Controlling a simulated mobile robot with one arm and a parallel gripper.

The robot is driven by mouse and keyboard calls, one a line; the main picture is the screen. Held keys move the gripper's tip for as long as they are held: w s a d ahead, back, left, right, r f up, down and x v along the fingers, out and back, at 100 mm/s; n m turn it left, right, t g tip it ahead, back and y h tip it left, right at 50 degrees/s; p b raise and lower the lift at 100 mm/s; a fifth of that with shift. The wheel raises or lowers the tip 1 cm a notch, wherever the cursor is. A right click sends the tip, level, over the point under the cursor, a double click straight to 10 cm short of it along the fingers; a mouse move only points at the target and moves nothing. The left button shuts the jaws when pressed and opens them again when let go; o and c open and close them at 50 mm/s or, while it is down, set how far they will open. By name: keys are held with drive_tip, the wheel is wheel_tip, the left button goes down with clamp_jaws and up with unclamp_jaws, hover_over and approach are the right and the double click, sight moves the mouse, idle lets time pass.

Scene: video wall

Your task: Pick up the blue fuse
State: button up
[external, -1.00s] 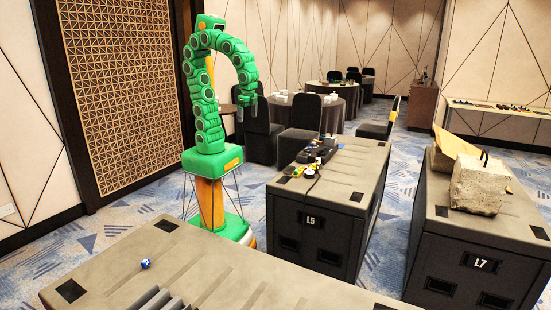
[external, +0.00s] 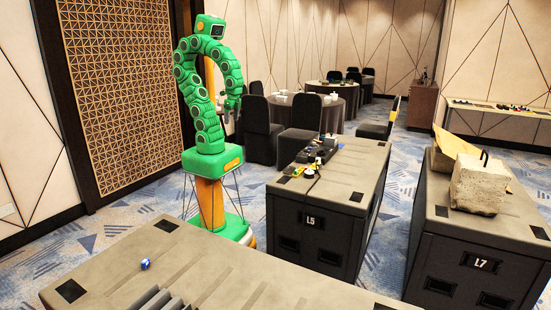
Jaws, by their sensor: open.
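A small blue object with a pale end (external: 145,264) lies alone on the nearest grey case top, at the lower left. It may be the blue fuse, but it is too small to be sure. My green arm arches up and over, and my gripper (external: 239,105) hangs at its end, pointing down. The gripper is small in this view; it is open and holds nothing visible. It is well behind the near case and far from the blue object, touching nothing that I can make out.
The case marked L5 (external: 345,178) bears several small dark, yellow and green items at its far left. The case marked L7 (external: 437,212) carries a concrete block (external: 480,184). Black chairs (external: 258,125) stand behind my arm. Carpet is open left of my base.

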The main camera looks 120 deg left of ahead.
drive_tip(key=shift+c, duration=1.1)
drive_tip(key=shift+w, duration=0.1)
